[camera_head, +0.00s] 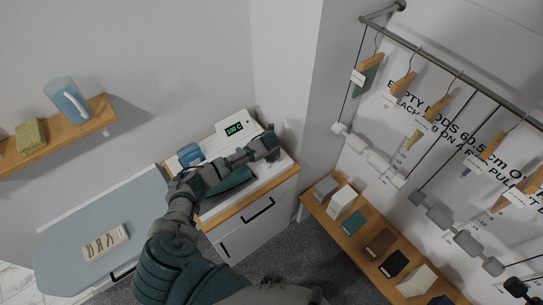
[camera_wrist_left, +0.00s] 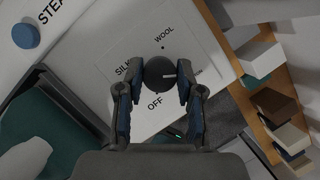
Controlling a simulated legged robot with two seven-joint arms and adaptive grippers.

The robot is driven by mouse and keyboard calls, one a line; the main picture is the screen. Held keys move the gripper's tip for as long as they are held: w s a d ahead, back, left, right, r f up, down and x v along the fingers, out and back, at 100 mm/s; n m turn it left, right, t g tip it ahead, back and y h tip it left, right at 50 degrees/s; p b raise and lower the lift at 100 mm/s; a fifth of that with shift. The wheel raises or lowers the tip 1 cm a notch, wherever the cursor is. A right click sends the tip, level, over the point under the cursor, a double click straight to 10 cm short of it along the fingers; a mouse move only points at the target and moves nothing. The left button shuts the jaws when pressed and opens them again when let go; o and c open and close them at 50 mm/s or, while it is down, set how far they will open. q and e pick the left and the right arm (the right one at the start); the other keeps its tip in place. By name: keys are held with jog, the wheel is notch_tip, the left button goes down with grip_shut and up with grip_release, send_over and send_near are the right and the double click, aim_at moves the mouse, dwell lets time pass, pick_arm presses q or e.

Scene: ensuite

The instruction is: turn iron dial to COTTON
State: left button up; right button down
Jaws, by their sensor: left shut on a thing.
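The dial (camera_wrist_left: 158,72) is a dark round knob on a white panel (camera_wrist_left: 207,42) in the left wrist view. A short pale mark on its face points to the right. SILK is printed to its left, WOOL above and OFF below. A label at its right is mostly hidden by a finger, so I cannot read it. My left gripper (camera_wrist_left: 157,90) is shut on the dial, one finger on each side. In the head view my left gripper (camera_head: 271,144) is over the white unit, and the dial is hidden. My right gripper is not in view.
A green display (camera_head: 234,128) reads 100 C behind the arm. A blue round knob (camera_wrist_left: 26,36) sits beside partly cropped lettering. A teal body (camera_head: 231,184) lies under my arm. An ironing board (camera_head: 95,205) is at left. A wooden bench (camera_head: 347,246) with several boxes is at right.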

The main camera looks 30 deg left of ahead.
pick_arm(q)
jog(key=shift+s+f+m+h, duration=0.15)
jog(key=shift+m+h, duration=0.25)
jog(key=shift+m, duration=0.7)
jog(key=o, duration=1.1)
jog(key=shift+a, duration=0.1)
jog(key=shift+o, duration=0.2)
jog(key=v, duration=1.1)
jog(key=shift+r, duration=0.35)
